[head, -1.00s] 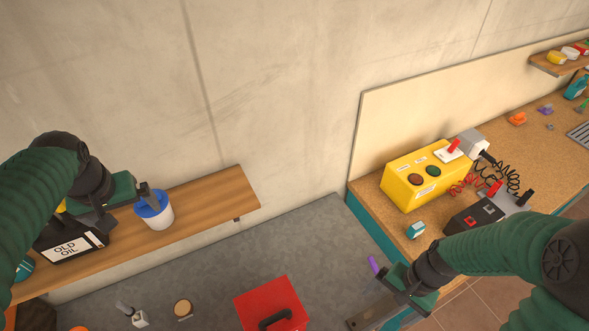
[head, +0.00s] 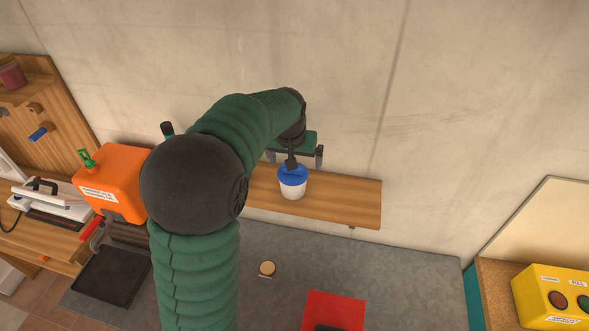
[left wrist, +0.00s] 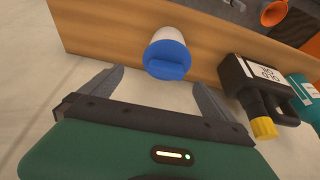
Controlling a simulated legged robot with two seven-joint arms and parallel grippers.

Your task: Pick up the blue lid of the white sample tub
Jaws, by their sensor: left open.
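The white sample tub (head: 292,190) stands upright on a wooden wall shelf, with its blue lid (head: 293,177) on top. I see no finger closed on the lid. My right gripper is out of view.
The black oil can (left wrist: 258,88) with a yellow cap stands on the shelf (head: 345,198) near the tub, with a teal container (left wrist: 304,92) beyond it. The concrete wall (head: 345,90) is close behind the gripper. A red box (head: 335,308) sits on the grey surface below.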

